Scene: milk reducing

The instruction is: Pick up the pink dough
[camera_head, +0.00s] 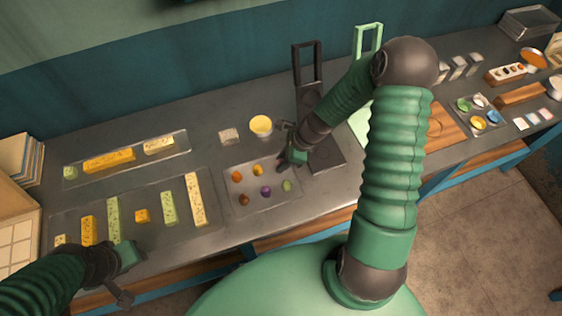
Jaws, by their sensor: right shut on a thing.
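A clear tray (229,207) on the counter holds several small dough pieces: an orange one (237,177), a yellow one (257,170), a brown one (243,200), a purple one (265,191) and a green one (287,186). My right gripper (284,164) is at the tray's upper right, shut on a small dough piece that its fingers mostly hide. I cannot make out that piece's colour, and no pink dough shows clearly elsewhere. My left gripper (128,275) is at the lower left, in front of the long bars; its fingers are not clear.
A yellow cup (260,126) and a small speckled block (228,136) stand behind the dough tray. Trays of long yellow and green bars (109,159) lie to the left. A dark stand with a tall handle (306,62) is close by my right gripper.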

